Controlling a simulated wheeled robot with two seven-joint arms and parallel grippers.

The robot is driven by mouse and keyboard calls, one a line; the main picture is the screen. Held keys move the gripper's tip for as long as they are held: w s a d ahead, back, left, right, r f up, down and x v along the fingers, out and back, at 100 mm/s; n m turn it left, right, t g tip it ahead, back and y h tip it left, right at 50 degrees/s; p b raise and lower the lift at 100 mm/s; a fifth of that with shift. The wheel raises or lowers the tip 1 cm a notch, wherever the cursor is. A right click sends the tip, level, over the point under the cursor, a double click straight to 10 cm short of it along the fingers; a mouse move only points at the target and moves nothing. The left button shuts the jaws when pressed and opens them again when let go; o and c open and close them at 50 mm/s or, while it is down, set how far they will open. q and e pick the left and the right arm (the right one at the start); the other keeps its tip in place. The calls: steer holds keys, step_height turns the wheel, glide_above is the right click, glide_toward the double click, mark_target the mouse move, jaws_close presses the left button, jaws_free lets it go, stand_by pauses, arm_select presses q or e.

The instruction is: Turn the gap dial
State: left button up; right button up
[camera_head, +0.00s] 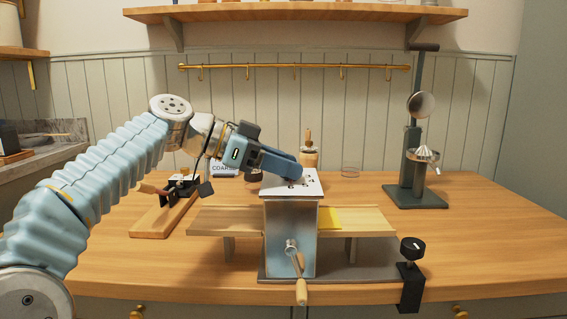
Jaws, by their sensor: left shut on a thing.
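A metal roller-mill box (290,232) with a crank handle on its front stands at the middle of the counter. Its white top plate (277,188) carries small black marks, the scale of the gap dial. My left gripper (293,174) comes in from the left over this plate, its fingers pointing down to the right. It is shut on the gap dial's knob, which the fingers hide. How far the dial is turned cannot be seen. My right gripper is not in view.
A black clamp knob (412,248) stands at the right front. A tall lever press (410,165) is at the back right. A partly hidden card reading COARSE (222,169) stands behind my arm.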

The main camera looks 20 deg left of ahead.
arm_select(q)
steer(key=shift+f, duration=0.15)
steer(key=o, duration=1.1)
steer(key=shift+c, duration=0.2)
steer(key=p+v, duration=0.1)
steer(key=v, duration=1.3)
steer(key=shift+p, duration=0.35)
